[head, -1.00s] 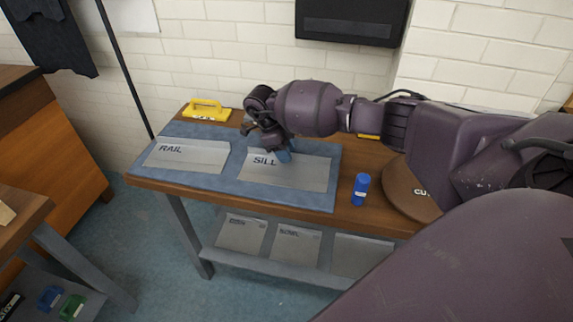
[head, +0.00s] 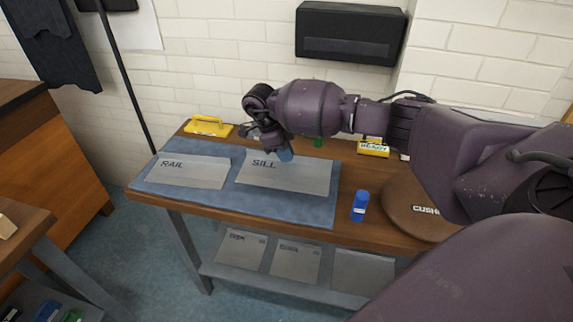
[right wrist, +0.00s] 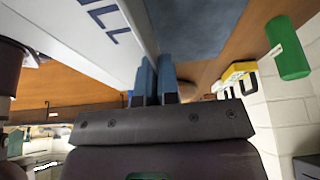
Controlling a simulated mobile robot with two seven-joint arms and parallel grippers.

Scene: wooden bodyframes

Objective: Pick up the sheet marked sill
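The sheet marked SILL (head: 295,178) is a flat light grey panel above the right part of the blue mat (head: 270,207). It looks raised off the mat. My right gripper (head: 283,155) is at the sheet's far edge. In the right wrist view its blue fingertips (right wrist: 157,78) are close together on the edge of the sheet (right wrist: 92,35), so it looks shut on it. The exact contact is partly hidden. The sheet marked RAIL (head: 190,174) lies on the mat to the left. My left gripper is not in view.
A yellow-handled tool (head: 208,126) lies at the back left. A blue cylinder (head: 360,206) and a round brown cushion (head: 400,210) are to the right. A yellow box (head: 373,148) and a green cylinder (right wrist: 289,48) stand behind. More sheets (head: 297,262) lie on the lower shelf.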

